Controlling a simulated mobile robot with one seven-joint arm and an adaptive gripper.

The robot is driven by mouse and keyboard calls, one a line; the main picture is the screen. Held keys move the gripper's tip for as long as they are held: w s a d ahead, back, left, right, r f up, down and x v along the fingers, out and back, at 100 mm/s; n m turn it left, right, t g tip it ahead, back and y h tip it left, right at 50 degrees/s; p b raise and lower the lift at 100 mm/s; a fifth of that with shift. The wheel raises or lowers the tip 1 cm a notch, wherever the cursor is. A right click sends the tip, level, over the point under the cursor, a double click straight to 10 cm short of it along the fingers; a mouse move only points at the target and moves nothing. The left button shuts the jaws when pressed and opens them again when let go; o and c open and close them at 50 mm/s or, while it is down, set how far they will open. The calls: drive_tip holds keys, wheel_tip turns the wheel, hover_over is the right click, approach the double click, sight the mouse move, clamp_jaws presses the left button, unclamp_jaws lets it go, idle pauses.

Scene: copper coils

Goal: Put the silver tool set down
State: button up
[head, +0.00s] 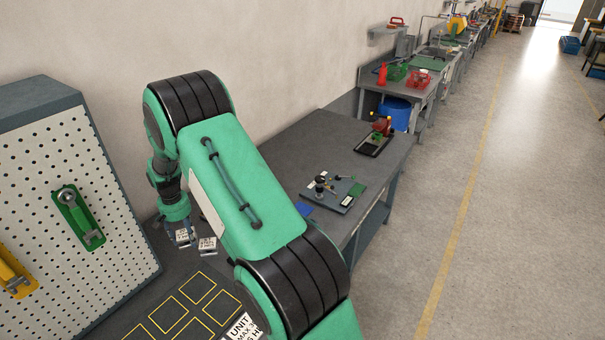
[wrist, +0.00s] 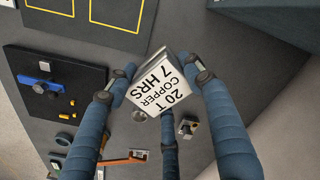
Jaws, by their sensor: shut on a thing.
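The silver tool set (wrist: 157,82) shows in the wrist view as a silver block with a white label reading "20 T COPPER 7 HRS". My gripper (wrist: 159,66) is shut on it, with blue fingers on its left and right sides and a third finger below. The block's underside is hidden, so I cannot tell whether it touches the bench. In the head view my gripper (head: 190,233) is low by the pegboard, partly behind my green arm. Small white labels (head: 207,243) show there; I cannot tell which belongs to the held block.
Yellow outlined squares (head: 190,300) mark the dark bench. The pegboard (head: 60,200) with green and yellow tools stands at left. A board with a blue tool (wrist: 42,83) shows in the wrist view, with small parts around. A second workbench (head: 320,150) holds trays.

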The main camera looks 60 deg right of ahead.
drive_tip(key=w+d+m+p, duration=0.1)
drive_tip(key=w+d+m, duration=0.2)
drive_tip(key=w, duration=0.5)
drive_tip(key=w+d+f+m+p, duration=0.1)
drive_tip(key=w+d+m, duration=0.2)
drive_tip(key=w, duration=0.5)
drive_tip(key=shift+w+m, duration=0.15)
drive_tip(key=shift+m, duration=0.35)
drive_tip(key=shift+c, duration=0.2)
drive_tip(key=shift+f, duration=3.1)
drive_tip(key=shift+f, duration=1.85)
drive_tip(key=shift+f, duration=0.15)
